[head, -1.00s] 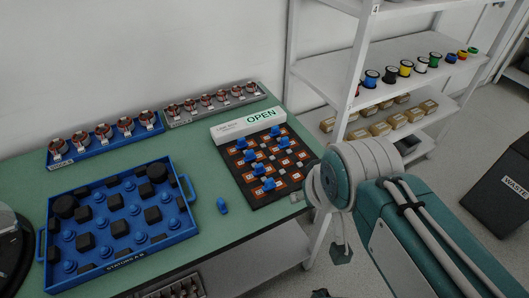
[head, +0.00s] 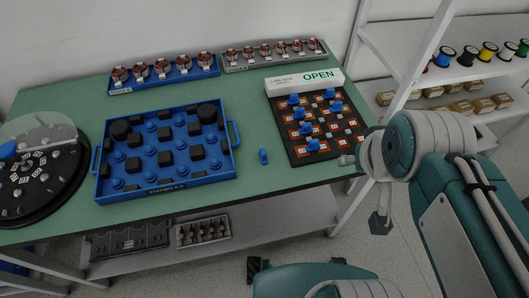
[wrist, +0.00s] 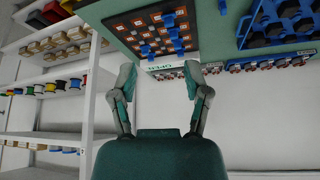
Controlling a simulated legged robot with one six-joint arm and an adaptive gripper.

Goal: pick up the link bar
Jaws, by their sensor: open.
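No part is plainly marked as the link bar. A dark board (head: 286,130) with orange-edged squares carries several blue handled pieces (head: 314,145) on the table. Behind it stands a white strip (head: 290,84) with small print that seems to begin "Link box" and a green "OPEN". A single small blue piece (head: 263,156) stands alone on the table, left of the board. My gripper (wrist: 164,92) is open and empty, its fingers apart. In the wrist view the board (wrist: 140,38) appears upside down beyond the fingers. None of the blue pieces is between them.
A blue tray (head: 232,168) of dark blocks and blue knobs is on the green table (head: 235,195). A round black fixture (head: 75,185) stands at left, racks of copper-coloured parts (head: 163,72) at the back. A white shelf (head: 400,55) with spools is at right.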

